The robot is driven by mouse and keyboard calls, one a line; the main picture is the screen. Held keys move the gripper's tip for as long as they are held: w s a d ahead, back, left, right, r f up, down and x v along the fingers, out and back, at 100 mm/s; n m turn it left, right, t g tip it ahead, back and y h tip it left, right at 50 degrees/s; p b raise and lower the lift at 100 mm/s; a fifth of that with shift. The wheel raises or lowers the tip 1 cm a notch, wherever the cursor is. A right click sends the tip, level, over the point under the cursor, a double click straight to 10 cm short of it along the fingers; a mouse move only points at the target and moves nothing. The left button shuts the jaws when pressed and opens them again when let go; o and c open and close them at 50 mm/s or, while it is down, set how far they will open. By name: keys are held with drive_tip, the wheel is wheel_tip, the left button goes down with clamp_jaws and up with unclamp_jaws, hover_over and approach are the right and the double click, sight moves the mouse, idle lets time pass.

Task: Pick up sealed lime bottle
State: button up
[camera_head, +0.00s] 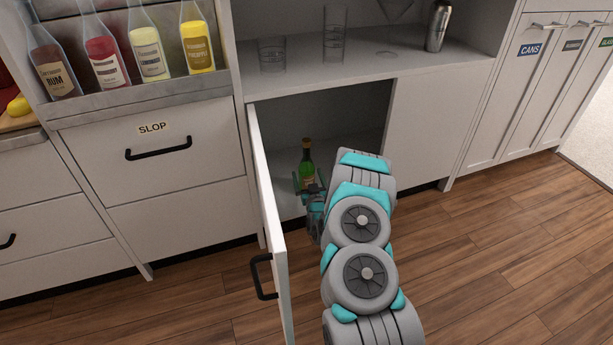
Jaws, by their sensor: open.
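A green bottle (307,160) with a gold-coloured top stands upright inside the low cupboard, behind the open door. I take it for the sealed lime bottle, though its label is too small to read. My gripper (309,187) reaches into the cupboard opening at the bottle's lower part. It is open, with a finger showing on the bottle's left side. My wrist hides part of the bottle's base, and I cannot tell whether the fingers touch it.
The cupboard door (268,225) stands open just left of my arm. The cupboard's right panel (435,125) is closed. Glasses (334,35) and a metal shaker (437,27) stand on the shelf above. Several bottles (103,50) fill the rack at upper left. The wooden floor at right is clear.

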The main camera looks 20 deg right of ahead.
drive_tip(key=shift+w+d, duration=0.15)
drive_tip(key=shift+w, duration=0.95)
clamp_jaws()
